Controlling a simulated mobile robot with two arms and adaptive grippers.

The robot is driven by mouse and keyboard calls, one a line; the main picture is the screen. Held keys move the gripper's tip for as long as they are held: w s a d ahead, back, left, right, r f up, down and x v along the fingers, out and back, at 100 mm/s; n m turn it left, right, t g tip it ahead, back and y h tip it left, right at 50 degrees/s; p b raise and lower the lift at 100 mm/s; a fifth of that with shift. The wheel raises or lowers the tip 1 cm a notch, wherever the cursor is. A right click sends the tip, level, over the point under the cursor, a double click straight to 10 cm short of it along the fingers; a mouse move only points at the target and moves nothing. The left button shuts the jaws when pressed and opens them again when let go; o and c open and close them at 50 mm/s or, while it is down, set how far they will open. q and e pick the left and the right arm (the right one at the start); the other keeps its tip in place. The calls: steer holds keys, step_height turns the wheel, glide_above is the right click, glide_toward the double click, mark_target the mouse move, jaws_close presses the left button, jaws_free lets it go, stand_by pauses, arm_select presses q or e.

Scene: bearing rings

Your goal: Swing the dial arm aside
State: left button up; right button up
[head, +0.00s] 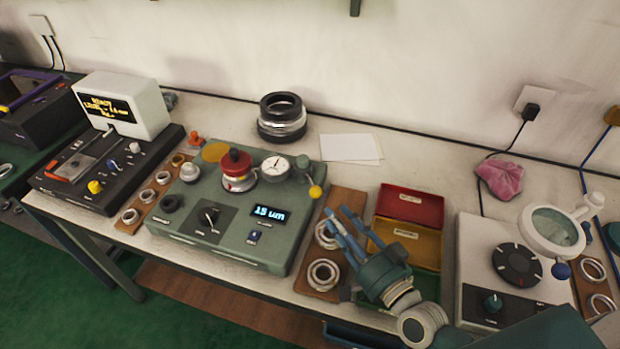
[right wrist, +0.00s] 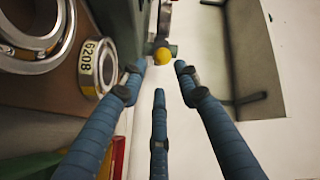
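The dial gauge (head: 276,166) has a round white face and sits over the green tester (head: 225,215), beside a red-topped part (head: 236,166). Its dial arm ends at the right in a yellow knob (head: 315,191), above the tester's right edge. My right gripper (head: 336,217) is open and empty, with blue fingers pointing up and left at the knob, short of it. In the right wrist view the yellow knob (right wrist: 162,57) shows beyond and between the spread fingertips (right wrist: 159,76). My left gripper is not in view.
Bearings (head: 324,274) lie on a wooden board beneath my right gripper. Red (head: 404,201) and yellow (head: 408,243) trays stand to its right. A stack of dark rings (head: 282,117) and white paper (head: 349,148) lie behind. The bench around the paper is clear.

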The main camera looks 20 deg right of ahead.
mark_target(315, 190)
steer(key=x, duration=0.2)
steer(key=p+x, duration=0.1)
steer(key=x, duration=0.3)
steer(key=shift+w+a+r, duration=0.15)
steer(key=shift+a+r, duration=0.05)
steer(key=shift+r, duration=0.15)
steer(key=x, duration=0.2)
steer(key=shift+w+f, duration=0.2)
steer(key=shift+w, duration=0.1)
steer(key=shift+w+a+p, duration=0.2)
steer(key=shift+w+p, duration=0.1)
steer(key=shift+w, duration=0.15)
steer(key=c, duration=0.7)
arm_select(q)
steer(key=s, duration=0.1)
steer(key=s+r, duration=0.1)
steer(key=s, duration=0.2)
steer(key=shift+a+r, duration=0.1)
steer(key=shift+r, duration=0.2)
arm_select(e)
jaws_close()
